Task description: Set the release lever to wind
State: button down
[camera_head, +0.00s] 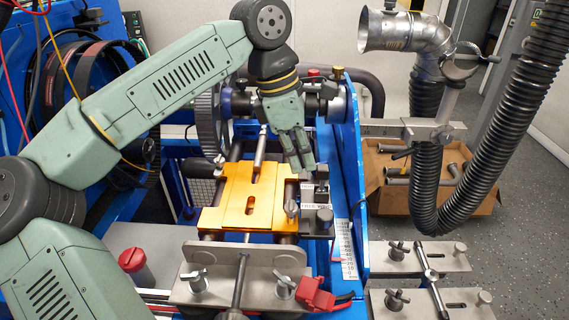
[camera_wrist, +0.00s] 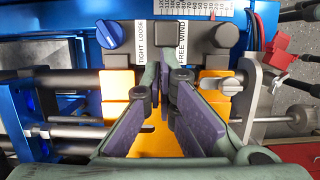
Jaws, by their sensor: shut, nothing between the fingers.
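The dark grey control block (camera_head: 318,220) stands at the right edge of the orange carriage plate (camera_head: 245,200); in the wrist view the block (camera_wrist: 192,38) carries two white labels. One label (camera_wrist: 182,44) reads FREE WIND, the other TIGHT LOOSE. A small silver lever (camera_head: 291,208) stands beside the block on the FREE/WIND side; it also shows in the wrist view (camera_wrist: 229,86). I cannot tell which word it is set to. A blue knob (camera_wrist: 118,33) sits by TIGHT LOOSE. My gripper (camera_head: 304,166) is shut and empty, pointing down near the block; its fingertips show in the wrist view (camera_wrist: 166,78).
A metal bracket (camera_head: 240,260) with wing screws stands in front of the plate, with a red clamp (camera_head: 316,294) beside it. A blue rail (camera_head: 346,170) with a white scale runs along the right. An exhaust hose (camera_head: 426,185) and cardboard box (camera_head: 480,200) are farther right.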

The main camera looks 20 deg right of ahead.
aim_at(324, 165)
jog(key=shift+s+d+r, duration=0.15)
jog(key=shift+s+d, duration=0.05)
jog(key=shift+d, duration=0.35)
jog(key=shift+s+d+r, duration=0.2)
jog(key=shift+s+d, duration=0.05)
jog(key=shift+d, duration=0.35)
jog(key=shift+s+d+r, duration=0.15)
jog(key=shift+s+d, duration=0.05)
jog(key=shift+d, duration=0.35)
jog(key=shift+s+d+f, duration=0.1)
jog(key=shift+s+d, duration=0.2)
jog(key=shift+d, duration=0.4)
jog(key=shift+s+d+f, duration=0.1)
jog(key=shift+s+d, duration=0.2)
jog(key=shift+d, duration=0.4)
jog(key=shift+s, duration=0.1)
